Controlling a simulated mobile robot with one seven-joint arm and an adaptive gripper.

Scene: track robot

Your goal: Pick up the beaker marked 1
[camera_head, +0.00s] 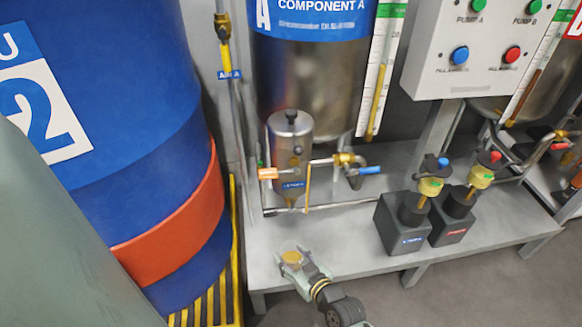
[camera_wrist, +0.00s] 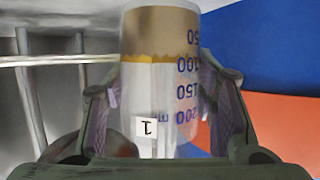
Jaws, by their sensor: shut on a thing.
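The beaker marked 1 (camera_wrist: 158,95) fills the middle of the wrist view. It is clear, with a white tag reading 1 and blue volume marks that appear upside down. Brown-amber contents fill the part at the top of that picture, up to near the 100 mark. My gripper (camera_wrist: 159,72) has one finger on each side of the beaker and is shut on it. In the head view my gripper (camera_head: 303,274) is at the front edge of the grey platform, and the beaker (camera_head: 291,257) shows as a small amber disc between the fingers.
A grey platform (camera_head: 335,238) carries a steel tank (camera_head: 312,82), a small steel vessel (camera_head: 290,140) with valves and pipes, and two black pump boxes (camera_head: 402,225). A blue drum with a red band (camera_head: 165,235) stands at left. A control panel (camera_head: 480,50) is upper right.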

